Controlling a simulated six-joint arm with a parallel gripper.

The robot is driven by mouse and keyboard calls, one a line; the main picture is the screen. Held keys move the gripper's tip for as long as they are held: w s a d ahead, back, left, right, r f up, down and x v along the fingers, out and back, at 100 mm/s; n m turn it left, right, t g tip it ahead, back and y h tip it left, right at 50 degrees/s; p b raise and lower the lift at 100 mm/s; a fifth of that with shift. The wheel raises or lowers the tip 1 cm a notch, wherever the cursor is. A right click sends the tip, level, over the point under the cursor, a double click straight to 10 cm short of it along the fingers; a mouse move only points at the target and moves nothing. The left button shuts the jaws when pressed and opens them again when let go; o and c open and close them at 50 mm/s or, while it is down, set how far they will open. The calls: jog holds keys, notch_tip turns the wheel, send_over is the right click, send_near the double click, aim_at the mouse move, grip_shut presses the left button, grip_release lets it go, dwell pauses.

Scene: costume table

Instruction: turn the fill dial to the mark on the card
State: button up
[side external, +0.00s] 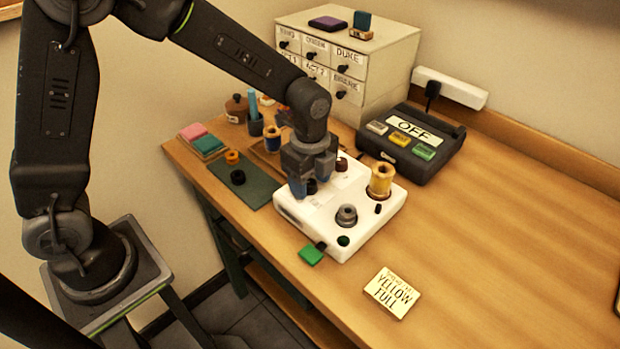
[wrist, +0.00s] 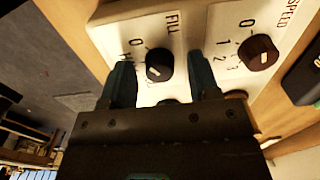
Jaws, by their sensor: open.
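The fill dial (wrist: 160,65) is a black knob with a short white mark, on the white machine (wrist: 112,38) beside the word FILL. In the wrist view its white mark is on its lower left side; some scale lettering is hidden by a finger. My gripper (wrist: 159,72) is open, with one finger on each side of the dial and visible gaps between. In the side view my gripper (side external: 312,188) points down at the machine's left part. The card (side external: 393,293) lies on the table and reads YELLOW FULL, under a smaller line too small to read.
A brown SPEED dial (wrist: 259,52) sits right of the fill dial. A yellow spool (side external: 381,180) and a grey knob (side external: 346,216) stand on the machine. A dark box marked OFF (side external: 412,143) and a drawer cabinet (side external: 347,62) are behind.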

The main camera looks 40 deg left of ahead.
jog(key=c, duration=0.9)
